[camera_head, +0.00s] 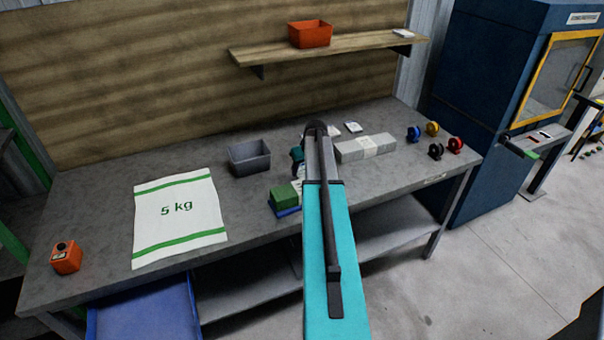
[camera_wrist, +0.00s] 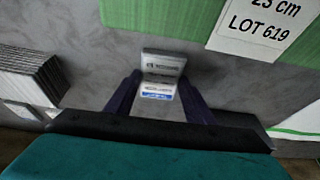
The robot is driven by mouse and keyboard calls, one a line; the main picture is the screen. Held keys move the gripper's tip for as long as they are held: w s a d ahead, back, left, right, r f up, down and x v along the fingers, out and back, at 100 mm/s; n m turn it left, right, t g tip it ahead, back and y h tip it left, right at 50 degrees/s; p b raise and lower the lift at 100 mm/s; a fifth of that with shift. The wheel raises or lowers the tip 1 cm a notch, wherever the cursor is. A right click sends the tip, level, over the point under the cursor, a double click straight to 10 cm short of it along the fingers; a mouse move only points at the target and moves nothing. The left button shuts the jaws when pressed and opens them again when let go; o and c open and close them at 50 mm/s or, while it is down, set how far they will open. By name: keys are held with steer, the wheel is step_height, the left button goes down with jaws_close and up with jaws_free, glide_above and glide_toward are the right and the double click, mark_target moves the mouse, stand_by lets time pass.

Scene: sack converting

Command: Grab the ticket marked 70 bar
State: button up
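My gripper (camera_wrist: 160,82) shows in the wrist view with its two dark fingers spread apart. A small grey and white ticket-like piece (camera_wrist: 163,66) with dark print and a blue band lies between and just beyond the fingertips. Its print is too small to read, so I cannot tell whether it says 70 bar. I see no clear grip on it.
A green block (camera_head: 285,194) with a label (camera_wrist: 262,22) stands close to my gripper. A grey bin (camera_head: 249,158), a pale stack (camera_head: 366,148), several coloured rolls and a 5 kg sack (camera_head: 178,214) share the bench. A shelf (camera_head: 335,46) hangs behind.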

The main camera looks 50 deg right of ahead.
mark_target(303, 172)
steer(key=c, duration=0.3)
step_height(303, 172, up, 10)
steer(key=b, duration=0.2)
steer(key=shift+b, duration=0.3)
stand_by(0.4)
stand_by(0.5)
